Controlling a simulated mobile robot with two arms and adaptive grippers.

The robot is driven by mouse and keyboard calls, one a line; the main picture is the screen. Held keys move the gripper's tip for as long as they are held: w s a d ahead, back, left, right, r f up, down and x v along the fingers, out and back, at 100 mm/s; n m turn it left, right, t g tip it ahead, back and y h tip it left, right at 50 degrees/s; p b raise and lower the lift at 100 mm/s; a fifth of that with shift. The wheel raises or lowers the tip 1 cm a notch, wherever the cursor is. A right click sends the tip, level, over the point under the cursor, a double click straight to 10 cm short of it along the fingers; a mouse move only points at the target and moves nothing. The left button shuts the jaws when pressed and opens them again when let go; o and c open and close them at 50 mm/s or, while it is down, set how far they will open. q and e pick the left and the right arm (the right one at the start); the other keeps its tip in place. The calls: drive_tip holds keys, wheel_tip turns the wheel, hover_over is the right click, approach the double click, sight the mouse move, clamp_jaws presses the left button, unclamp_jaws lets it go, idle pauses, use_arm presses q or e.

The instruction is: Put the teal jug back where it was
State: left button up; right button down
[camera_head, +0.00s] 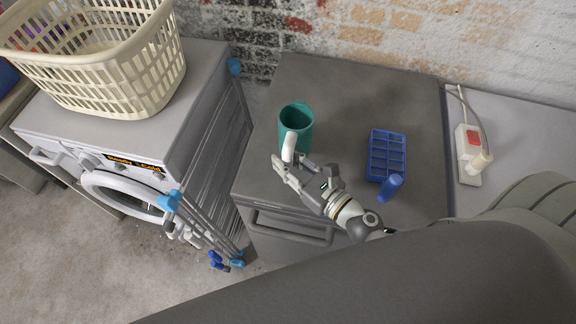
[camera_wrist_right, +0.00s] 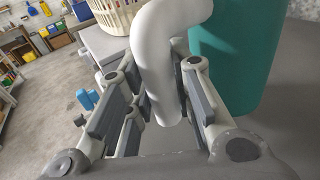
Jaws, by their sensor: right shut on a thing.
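The teal jug (camera_head: 302,119) is upright and open-topped, over the left part of the grey cabinet top (camera_head: 330,80). I cannot tell for sure whether its base touches the surface. Its white handle (camera_head: 289,147) faces my arm. My right gripper (camera_head: 292,167) is shut on this handle. In the right wrist view, the handle (camera_wrist_right: 165,55) runs down between the fingers of the right gripper (camera_wrist_right: 160,100), and the teal body (camera_wrist_right: 235,50) stands at the right. My left gripper is in neither view.
A blue compartment tray (camera_head: 387,174) and a blue cylinder (camera_head: 391,187) are right of the jug. A white power strip (camera_head: 467,150) lies farther right. A cream laundry basket (camera_head: 110,75) sits on the washing machine (camera_head: 130,190). A folded drying rack (camera_head: 205,160) stands left of the cabinet.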

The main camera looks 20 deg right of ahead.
wheel_tip(320, 180, down, 2)
drive_tip(key=shift+f, duration=0.2)
drive_tip(key=shift+f, duration=0.1)
drive_tip(key=c, duration=1.3)
unclamp_jaws()
drive_tip(key=shift+b, duration=0.3)
